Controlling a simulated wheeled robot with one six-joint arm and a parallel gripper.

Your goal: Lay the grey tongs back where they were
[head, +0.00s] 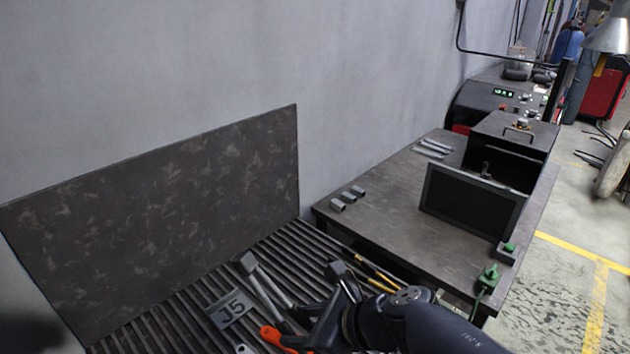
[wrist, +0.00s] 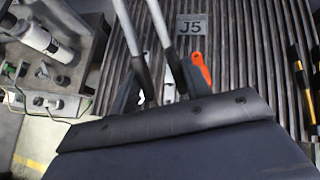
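The grey tongs (head: 268,289) show as two long grey bars in the head view, running from a blocky far end toward my gripper (head: 312,312). The tongs are above the slatted table (head: 180,325). I cannot tell whether they touch the slats.
A J5 plate (head: 230,309) lies on the slats beside the tongs. An orange-handled tool (head: 274,338) lies close to my gripper. Yellow-handled tools (head: 376,271) lie to the right. A dark bench (head: 385,195) with small grey brackets (head: 347,199) stands beyond.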

